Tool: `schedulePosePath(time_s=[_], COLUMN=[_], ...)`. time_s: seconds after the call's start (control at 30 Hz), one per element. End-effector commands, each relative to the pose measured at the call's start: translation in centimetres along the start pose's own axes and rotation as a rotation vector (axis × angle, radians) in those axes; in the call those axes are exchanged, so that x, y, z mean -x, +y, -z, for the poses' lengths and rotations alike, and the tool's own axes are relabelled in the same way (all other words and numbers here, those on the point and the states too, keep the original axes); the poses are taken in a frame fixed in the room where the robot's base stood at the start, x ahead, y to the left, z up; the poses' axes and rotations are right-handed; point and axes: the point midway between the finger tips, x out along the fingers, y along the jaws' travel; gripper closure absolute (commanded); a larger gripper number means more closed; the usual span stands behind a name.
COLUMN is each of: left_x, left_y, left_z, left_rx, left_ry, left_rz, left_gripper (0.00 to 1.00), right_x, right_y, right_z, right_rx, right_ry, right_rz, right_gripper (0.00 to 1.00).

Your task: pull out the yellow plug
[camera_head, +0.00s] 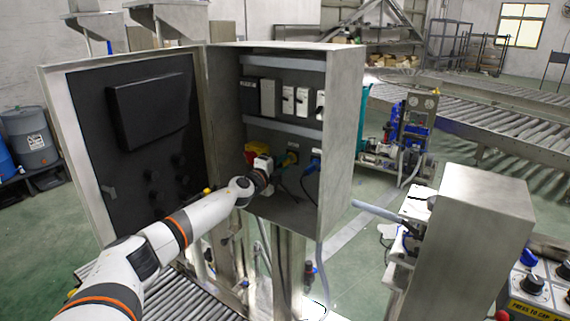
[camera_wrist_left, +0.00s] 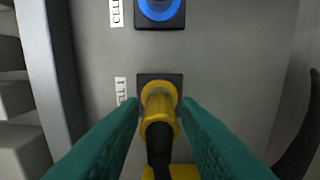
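The yellow plug (camera_wrist_left: 159,94) sits in a black square socket on the grey panel in the left wrist view, with a black cable running down from it. My left gripper (camera_wrist_left: 159,104) has its green fingers spread on both sides of the plug, with narrow gaps and no clear contact. In the head view my left arm reaches into the open cabinet, and the gripper (camera_head: 285,161) is in front of the lower sockets. The plug is small and mostly hidden there.
A blue plug or socket (camera_wrist_left: 160,8) is above the yellow one in the wrist view. The cabinet (camera_head: 341,130) has side walls close around the arm, and its door (camera_head: 88,140) is open to the left.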

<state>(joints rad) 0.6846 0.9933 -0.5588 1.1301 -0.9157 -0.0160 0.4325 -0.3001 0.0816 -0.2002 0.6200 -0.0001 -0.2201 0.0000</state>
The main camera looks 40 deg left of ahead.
Motion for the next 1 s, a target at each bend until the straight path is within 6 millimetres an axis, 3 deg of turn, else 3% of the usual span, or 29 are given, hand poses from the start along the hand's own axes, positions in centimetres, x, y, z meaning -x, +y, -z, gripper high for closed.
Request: schedulePosePath(time_s=[0.03,0.17,1.0], left_x=[0.0,0.0,1.1], left_y=[0.0,0.0,0.0], left_z=[0.0,0.0,0.0], left_rx=[0.000,0.000,0.001], left_ry=[0.000,0.000,0.001], left_rz=[0.000,0.000,0.000], left_gripper=[0.79,1.00,1.00], right_x=[0.0,0.0,0.4], right_y=[0.0,0.0,0.1], right_z=[0.0,0.0,-0.1], right_rx=[0.000,0.000,-0.001], right_ry=[0.000,0.000,0.000], right_rz=[0.000,0.000,-0.001], right_gripper=[0.64,0.64,0.64])
